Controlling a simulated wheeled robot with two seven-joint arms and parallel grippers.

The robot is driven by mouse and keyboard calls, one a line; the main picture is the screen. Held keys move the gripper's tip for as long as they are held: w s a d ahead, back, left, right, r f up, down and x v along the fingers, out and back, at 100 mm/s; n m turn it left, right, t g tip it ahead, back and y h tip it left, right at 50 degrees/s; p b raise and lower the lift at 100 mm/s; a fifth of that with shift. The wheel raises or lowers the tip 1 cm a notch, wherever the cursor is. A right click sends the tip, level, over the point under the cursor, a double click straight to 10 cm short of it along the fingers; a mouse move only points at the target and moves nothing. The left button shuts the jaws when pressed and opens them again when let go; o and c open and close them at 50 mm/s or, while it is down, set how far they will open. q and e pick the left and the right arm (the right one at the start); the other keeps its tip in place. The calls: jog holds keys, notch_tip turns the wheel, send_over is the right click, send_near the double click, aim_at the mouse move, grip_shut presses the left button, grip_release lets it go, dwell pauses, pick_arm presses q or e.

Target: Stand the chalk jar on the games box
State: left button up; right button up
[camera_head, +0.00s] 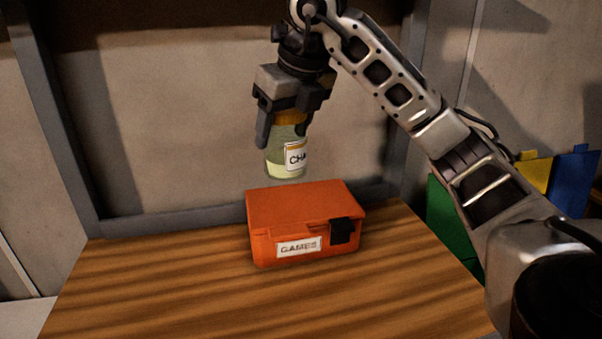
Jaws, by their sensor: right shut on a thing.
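The chalk jar (287,162) is a clear jar with pale green contents, an orange lid and a white label reading "CHA". My right gripper (284,128) points down and is shut on the jar near its lid. The jar hangs close to upright over the back part of the games box (304,209), and a small gap seems to show between them. The games box is orange with a closed flat lid, a black latch and a white "GAMES" label on its front. It sits on the wooden table. My left gripper is not in view.
The wooden table top (190,289) is bare around the box. A grey frame (170,221) and a pale wall stand behind it. Green, yellow and blue things (573,180) stand at the right, partly behind my right arm.

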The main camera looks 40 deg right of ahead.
jog(key=d+f, duration=0.2)
jog(key=f, duration=0.1)
jog(key=w+d+f, duration=0.1)
jog(key=d+f, duration=0.1)
jog(key=w+d+f, duration=0.1)
jog(key=f, duration=0.2)
jog(key=shift+d+f+b, duration=0.3)
jog(key=shift+d, duration=0.1)
jog(key=shift+f, duration=0.35)
jog(key=shift+f, duration=0.1)
jog(key=o, duration=1.1)
jog(key=shift+a, duration=0.1)
jog(key=p+v, duration=0.1)
jog(key=v, duration=1.1)
